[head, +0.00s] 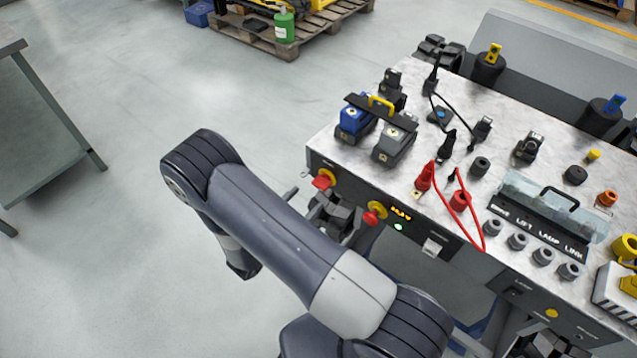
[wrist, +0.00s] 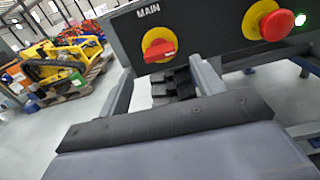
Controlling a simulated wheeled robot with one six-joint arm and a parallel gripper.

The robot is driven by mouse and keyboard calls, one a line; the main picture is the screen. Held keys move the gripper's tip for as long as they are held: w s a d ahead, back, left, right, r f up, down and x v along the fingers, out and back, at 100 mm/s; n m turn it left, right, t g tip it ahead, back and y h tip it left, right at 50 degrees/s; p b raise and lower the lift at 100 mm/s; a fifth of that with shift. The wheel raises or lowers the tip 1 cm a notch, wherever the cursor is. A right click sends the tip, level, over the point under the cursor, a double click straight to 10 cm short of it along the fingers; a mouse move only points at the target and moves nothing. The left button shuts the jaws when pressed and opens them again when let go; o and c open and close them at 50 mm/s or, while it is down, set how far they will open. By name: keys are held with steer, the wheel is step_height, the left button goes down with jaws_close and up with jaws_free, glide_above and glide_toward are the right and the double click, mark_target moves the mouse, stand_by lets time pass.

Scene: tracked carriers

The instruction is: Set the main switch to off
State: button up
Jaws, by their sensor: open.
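The main switch (wrist: 159,45) is a red knob on a round yellow plate, under the label MAIN on the dark front panel. In the wrist view its red handle lies nearly level, slightly tilted. In the head view the main switch (head: 324,179) is at the left end of the panel. My gripper (head: 338,208) is open and empty, just in front of the panel. In the wrist view its two grey fingers (wrist: 162,72) stand apart, with their tips just below and either side of the knob. I cannot tell whether they touch anything. Position marks on the plate are not readable.
A red mushroom button (wrist: 277,25) on yellow sits right of the switch, with a lit green lamp (head: 398,227) beyond it. An amber display (head: 401,213) is lit. The bench top (head: 330,150) carries batteries, red leads and a clear cover (head: 545,200). Floor left is free.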

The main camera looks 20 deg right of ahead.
mark_target(319, 185)
steer(key=p+x, duration=0.1)
steer(key=x, duration=0.6)
steer(key=shift+c, duration=0.5)
steer(key=c, duration=0.9)
